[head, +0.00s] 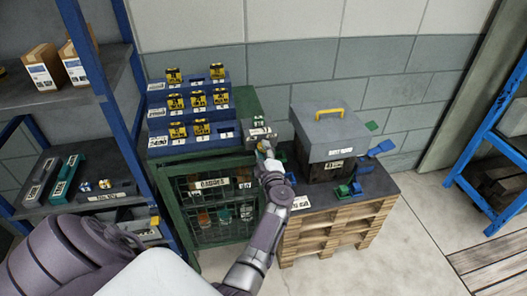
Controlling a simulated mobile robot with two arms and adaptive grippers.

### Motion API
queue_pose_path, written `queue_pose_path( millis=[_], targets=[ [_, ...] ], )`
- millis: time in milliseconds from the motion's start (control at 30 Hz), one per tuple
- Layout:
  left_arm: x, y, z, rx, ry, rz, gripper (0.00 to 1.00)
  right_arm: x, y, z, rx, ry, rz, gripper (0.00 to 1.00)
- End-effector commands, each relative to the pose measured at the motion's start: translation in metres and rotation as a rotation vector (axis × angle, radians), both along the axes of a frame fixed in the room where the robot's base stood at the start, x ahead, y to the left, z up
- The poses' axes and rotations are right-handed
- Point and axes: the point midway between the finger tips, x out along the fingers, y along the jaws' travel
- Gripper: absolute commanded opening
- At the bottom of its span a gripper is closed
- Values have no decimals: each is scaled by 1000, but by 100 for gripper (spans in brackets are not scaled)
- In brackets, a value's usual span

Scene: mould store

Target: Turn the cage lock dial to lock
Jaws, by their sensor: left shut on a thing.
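The green cage (165,206) with wire-mesh doors stands in the middle of the head view, with several containers behind the mesh. My left arm reaches up to the cage's top right corner. My left gripper (266,150) is there, shut on a small part that I take to be the cage lock dial. The gripper covers most of the dial, so its setting cannot be read. A small labelled block (258,131) sits just above the gripper. My right gripper is not in view.
A blue stepped rack (185,141) with yellow tagged pieces stands on the cage. Right of it, a grey lidded box (330,133) with a yellow handle stands on a dark-topped pallet stack (335,232). Blue shelving (100,70) flanks the left.

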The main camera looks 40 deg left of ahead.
Motion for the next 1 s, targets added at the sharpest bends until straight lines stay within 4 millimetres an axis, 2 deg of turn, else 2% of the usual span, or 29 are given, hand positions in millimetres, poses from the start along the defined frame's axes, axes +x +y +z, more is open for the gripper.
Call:
queue_pose_path(
  millis=[200, 233, 367, 833, 1000],
  targets=[
    [-1, -1, -3, -6, 2, 0, 0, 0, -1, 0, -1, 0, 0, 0],
    [-1, -1, -3, -6, 2, 0, 37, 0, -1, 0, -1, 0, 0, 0],
    [0, -1, -2, -5, 1, 0, 57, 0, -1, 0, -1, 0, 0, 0],
    [0, 0, 0, 5, 7, 0, 57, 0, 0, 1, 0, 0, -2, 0],
    [0, 1, 1, 74, 88, 1, 57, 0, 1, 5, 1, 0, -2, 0]
  ],
)
